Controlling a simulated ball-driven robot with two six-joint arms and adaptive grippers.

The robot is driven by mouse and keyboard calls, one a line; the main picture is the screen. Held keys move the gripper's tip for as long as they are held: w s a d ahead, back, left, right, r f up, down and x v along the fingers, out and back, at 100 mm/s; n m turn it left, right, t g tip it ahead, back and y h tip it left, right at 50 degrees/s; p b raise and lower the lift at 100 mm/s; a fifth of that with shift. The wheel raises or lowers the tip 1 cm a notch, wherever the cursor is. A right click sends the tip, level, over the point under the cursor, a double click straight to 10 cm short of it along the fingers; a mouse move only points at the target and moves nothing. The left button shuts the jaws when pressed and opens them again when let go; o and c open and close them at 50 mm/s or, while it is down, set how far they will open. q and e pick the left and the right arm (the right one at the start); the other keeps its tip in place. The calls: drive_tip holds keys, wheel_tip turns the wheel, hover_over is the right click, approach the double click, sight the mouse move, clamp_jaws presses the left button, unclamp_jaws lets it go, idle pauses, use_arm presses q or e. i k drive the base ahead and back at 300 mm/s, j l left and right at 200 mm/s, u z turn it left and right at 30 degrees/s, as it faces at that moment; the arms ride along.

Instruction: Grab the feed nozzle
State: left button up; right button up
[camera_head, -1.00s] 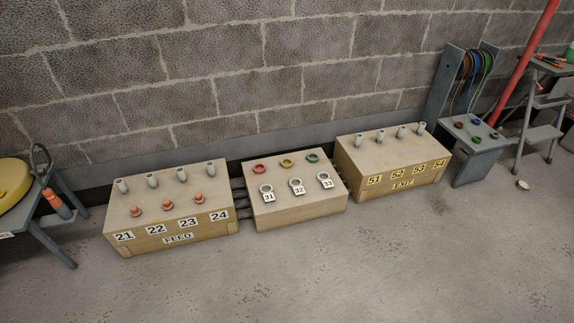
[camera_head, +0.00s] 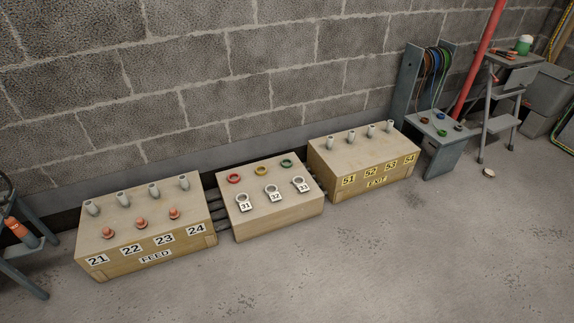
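Neither of my grippers is in view. An orange, cylinder-like piece (camera_head: 18,228) hangs or stands at the left edge, beside a grey-blue stand. It may be the feed nozzle, but the frame edge cuts off its surroundings. The wooden FEED box (camera_head: 190,254) stands on the floor at the left. It has several grey pipe stubs along its back and three orange plugs, such as the middle plug (camera_head: 141,223), in front of them. Labels 21 to 24 are on its front.
A middle box (camera_head: 275,226) carries coloured rings and tags 31 to 33. The EXIT box (camera_head: 335,192) stands to its right. A grey stand (camera_head: 437,158) with coloured cables and a step ladder (camera_head: 501,113) are at the right. The foreground floor is clear.

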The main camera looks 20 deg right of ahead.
sight(20, 231)
drive_tip(key=u, duration=0.25)
drive_tip(key=i+j+u, duration=0.15)
drive_tip(key=u, duration=0.2)
drive_tip(key=i+j+u, duration=0.2)
drive_tip(key=u, duration=0.2)
drive_tip(key=i+u, duration=0.2)
drive_tip(key=u, duration=0.15)
